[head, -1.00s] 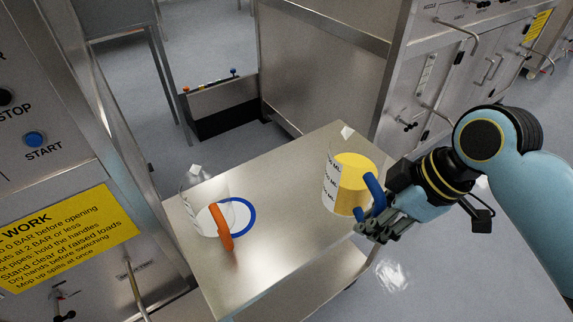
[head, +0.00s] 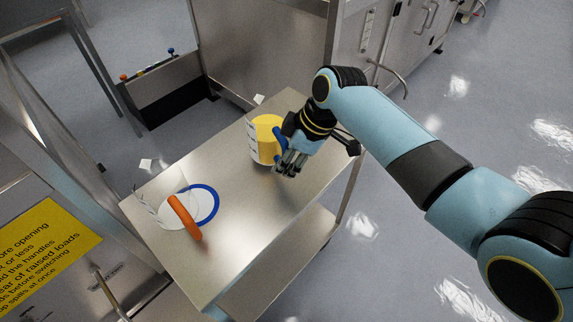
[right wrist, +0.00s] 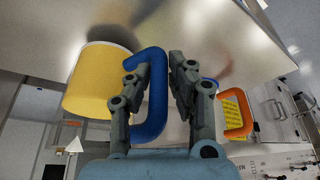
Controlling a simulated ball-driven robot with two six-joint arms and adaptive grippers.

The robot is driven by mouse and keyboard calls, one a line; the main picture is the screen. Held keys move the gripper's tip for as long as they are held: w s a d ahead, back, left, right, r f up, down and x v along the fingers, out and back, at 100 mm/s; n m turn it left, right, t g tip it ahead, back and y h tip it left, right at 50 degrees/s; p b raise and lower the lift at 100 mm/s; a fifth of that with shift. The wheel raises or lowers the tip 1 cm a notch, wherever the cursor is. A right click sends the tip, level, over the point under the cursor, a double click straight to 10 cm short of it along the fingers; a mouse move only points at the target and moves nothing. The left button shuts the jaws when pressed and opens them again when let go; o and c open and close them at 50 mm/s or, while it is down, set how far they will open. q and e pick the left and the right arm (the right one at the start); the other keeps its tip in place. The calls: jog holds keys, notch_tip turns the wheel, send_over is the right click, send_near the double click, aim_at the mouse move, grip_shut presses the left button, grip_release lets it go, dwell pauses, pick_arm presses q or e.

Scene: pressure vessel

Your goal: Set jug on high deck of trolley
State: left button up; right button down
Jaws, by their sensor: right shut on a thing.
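A jug with yellow contents (head: 265,143) and a blue handle is at the far part of the trolley's top deck (head: 240,228). It also shows in the right wrist view (right wrist: 98,85). My right gripper (head: 290,162) is shut on the blue handle (right wrist: 150,105), on the jug's right side in the head view. I cannot tell whether the jug's base touches the deck. A second, clear jug with an orange handle (head: 184,216) stands on the near left part of the deck, by a blue ring (head: 214,202). My left gripper is out of view.
A lower shelf (head: 290,250) shows under the deck. Steel cabinets (head: 262,50) stand behind the trolley. A panel with a yellow notice (head: 45,250) stands at the left. The deck between the two jugs is clear.

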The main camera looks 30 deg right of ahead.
notch_tip(320, 180, down, 2)
jog(key=c, duration=1.2)
grip_release()
jog(key=shift+r, duration=0.1)
